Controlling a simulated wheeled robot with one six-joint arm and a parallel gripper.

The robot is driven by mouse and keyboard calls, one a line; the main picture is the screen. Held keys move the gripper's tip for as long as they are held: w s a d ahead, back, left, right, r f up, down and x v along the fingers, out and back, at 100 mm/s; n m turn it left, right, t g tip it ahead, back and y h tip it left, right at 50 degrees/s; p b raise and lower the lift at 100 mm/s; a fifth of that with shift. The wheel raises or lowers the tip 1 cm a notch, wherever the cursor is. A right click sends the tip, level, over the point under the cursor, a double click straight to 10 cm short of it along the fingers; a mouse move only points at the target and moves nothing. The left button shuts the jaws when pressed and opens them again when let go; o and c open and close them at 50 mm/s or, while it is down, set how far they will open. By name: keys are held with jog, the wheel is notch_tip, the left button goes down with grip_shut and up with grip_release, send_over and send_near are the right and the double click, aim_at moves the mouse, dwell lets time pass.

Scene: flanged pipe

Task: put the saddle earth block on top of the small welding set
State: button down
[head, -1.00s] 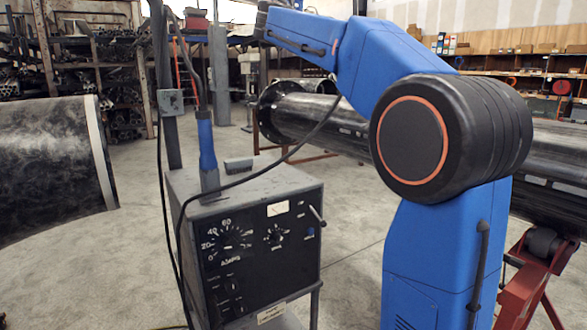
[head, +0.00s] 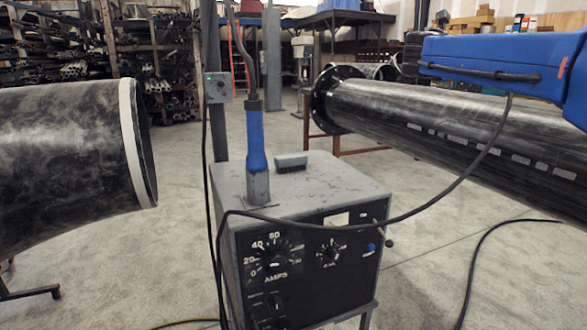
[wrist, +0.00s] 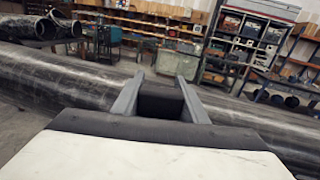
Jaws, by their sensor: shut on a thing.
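The small welding set (head: 345,187) is a grey box with a dark dial front, standing on the floor at the lower middle of the head view. Its top carries a blue-handled upright piece and a small dark grey block, with bare grey surface to the right. In the wrist view, my gripper (wrist: 160,98) has its two grey fingers shut on a dark block, the saddle earth block (wrist: 160,104). Only part of the block shows between the fingers. The fingers and held block do not show clearly in the head view, so their distance from the welding set cannot be told.
A blue-handled upright piece (head: 257,140) with a cable rises from the set's left part. A flanged pipe (head: 420,120) runs along the right, and a large pipe end (head: 70,160) stands left. A cable loops before the set.

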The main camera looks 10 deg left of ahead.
jog(key=s+a+f+n+t+y, duration=0.25)
jog(key=a+f, duration=0.35)
jog(key=a, duration=0.4)
jog(key=s+a+f+n+t+y, duration=0.15)
jog(key=a+f+y, duration=0.35)
jog(key=a, duration=0.5)
jog(key=s+a+f+n+t+y, duration=0.1)
jog(key=a+f+n+y, duration=0.1)
jog(key=a+f, duration=0.6)
jog(key=shift+s+a+f, duration=0.1)
jog(key=shift+a+f, duration=0.4)
jog(key=shift+f, duration=1)
jog(key=shift+s+a+f, duration=0.1)
jog(key=shift+a+f, duration=0.35)
jog(key=shift+f, duration=1)
jog(key=shift+s+a+f, duration=0.1)
jog(key=shift+a+f, duration=0.4)
jog(key=shift+f, duration=1)
jog(key=shift+f, duration=0.15)
jog(key=c, duration=1.1)
grip_release()
send_over(340, 195)
jog(key=shift+w+a, duration=0.1)
